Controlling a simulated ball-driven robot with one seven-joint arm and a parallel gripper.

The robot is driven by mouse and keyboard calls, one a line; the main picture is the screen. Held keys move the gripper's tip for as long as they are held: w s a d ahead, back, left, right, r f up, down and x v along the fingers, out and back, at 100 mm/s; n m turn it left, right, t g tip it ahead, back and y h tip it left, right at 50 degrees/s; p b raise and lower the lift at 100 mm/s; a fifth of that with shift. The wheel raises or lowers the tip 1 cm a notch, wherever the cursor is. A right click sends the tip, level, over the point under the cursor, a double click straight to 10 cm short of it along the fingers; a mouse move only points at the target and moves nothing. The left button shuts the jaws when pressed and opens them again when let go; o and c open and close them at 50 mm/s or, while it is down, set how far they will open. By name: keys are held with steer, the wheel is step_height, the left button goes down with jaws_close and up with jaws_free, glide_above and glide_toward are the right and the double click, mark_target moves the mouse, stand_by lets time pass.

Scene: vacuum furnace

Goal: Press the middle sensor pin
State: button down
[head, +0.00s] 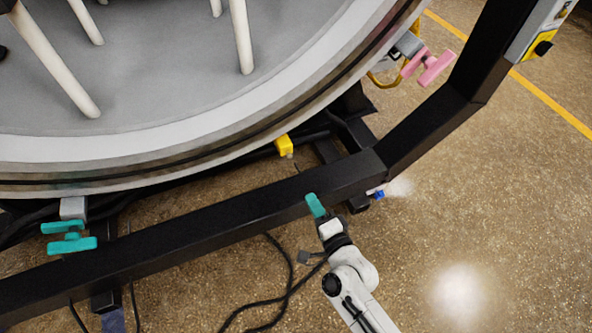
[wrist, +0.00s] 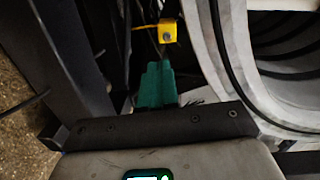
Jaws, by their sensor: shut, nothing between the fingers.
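A small yellow sensor block (head: 284,145) sits under the rim of the big round furnace door, behind the black frame beam. A small pale tip, likely the sensor pin (head: 289,155), shows at its lower end. In the wrist view the yellow block (wrist: 169,26) is beyond my fingertips, with a small pale round spot on its near face. My gripper (head: 315,204) has teal fingers, shut and empty, over the black beam. It is below and right of the block, apart from it. In the wrist view my gripper (wrist: 158,72) points toward the block.
The black frame beam (head: 190,246) runs between the floor and the door rim (head: 200,150). A teal clamp handle (head: 69,240) is at left and a pink one (head: 428,66) at upper right. Dark cables (head: 288,275) lie on the floor. The floor at right is clear.

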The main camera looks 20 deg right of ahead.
mark_target(290, 157)
steer(key=shift+s+r+m+t+h, duration=0.25)
steer(key=shift+s+m, duration=0.35)
steer(key=shift+m, duration=0.3)
steer(key=w+b, duration=0.2)
steer(key=w, duration=1)
steer(key=shift+w+f, duration=0.1)
steer(key=shift+w, duration=0.95)
